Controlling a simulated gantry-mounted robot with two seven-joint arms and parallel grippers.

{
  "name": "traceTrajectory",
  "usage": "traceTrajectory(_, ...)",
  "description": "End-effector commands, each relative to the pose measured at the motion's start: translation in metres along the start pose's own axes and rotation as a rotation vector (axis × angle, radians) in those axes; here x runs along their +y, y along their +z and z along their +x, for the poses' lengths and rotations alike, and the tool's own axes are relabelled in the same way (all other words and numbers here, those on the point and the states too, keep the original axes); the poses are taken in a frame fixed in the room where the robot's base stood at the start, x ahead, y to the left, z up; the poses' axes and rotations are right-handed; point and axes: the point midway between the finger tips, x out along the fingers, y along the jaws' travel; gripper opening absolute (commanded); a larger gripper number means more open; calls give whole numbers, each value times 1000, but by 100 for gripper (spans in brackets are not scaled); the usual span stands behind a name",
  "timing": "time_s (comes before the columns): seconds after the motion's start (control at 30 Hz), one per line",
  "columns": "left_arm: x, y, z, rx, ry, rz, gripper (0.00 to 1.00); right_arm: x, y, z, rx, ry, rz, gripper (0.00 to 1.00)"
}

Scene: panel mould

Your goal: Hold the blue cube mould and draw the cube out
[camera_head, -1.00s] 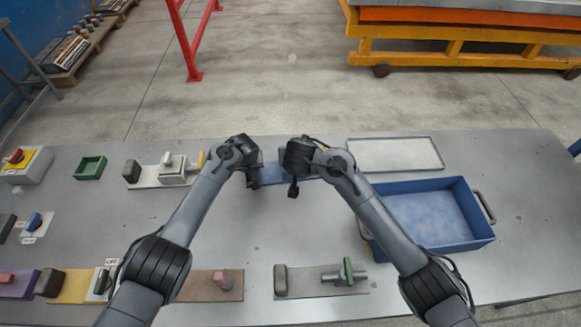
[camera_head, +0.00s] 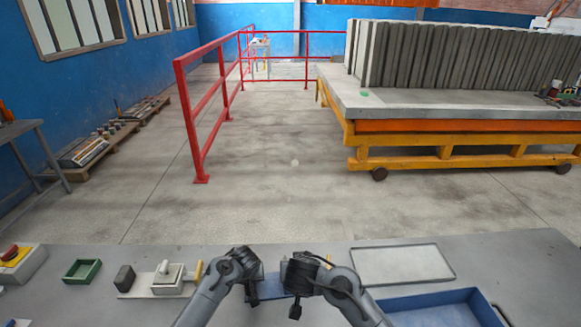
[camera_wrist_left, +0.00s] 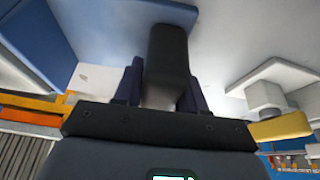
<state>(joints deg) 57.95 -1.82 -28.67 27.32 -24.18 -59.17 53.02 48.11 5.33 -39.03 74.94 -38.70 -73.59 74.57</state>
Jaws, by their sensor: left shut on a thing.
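A blue plate (camera_head: 270,287) lies on the table under my two grippers; it also shows in the left wrist view (camera_wrist_left: 120,14). My left gripper (camera_head: 252,296) is at the plate's left part. In the left wrist view my left gripper (camera_wrist_left: 162,92) is shut on a dark upright block (camera_wrist_left: 168,52), with a finger on each side of it. My right gripper (camera_head: 296,300) is over the plate's right part, close beside the left one. Its fingertips are too dark and small to read. The cube and the rest of the blue mould cannot be made out behind my grippers.
To the left are a pale mould with a box (camera_head: 168,278), a separate dark block (camera_head: 125,278) and a green tray (camera_head: 82,270). To the right are a blue bin (camera_head: 440,308) and a flat grey tray (camera_head: 402,264). A red rail (camera_head: 200,120) stands beyond the table.

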Motion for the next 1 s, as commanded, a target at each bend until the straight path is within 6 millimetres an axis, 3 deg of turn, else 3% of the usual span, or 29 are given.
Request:
traceTrajectory(0.03,0,0,0,0,0,0,45,0,0,0,0,0,0,43)
traceTrajectory(0.2,0,0,0,0,0,0,70,0,0,0,0,0,0,43)
traceTrajectory(0.67,1,0,-4,-1,3,1,70,0,0,0,0,0,0,43)
traceTrajectory(1.0,0,0,-33,3,2,1,70,0,0,0,0,0,0,43)
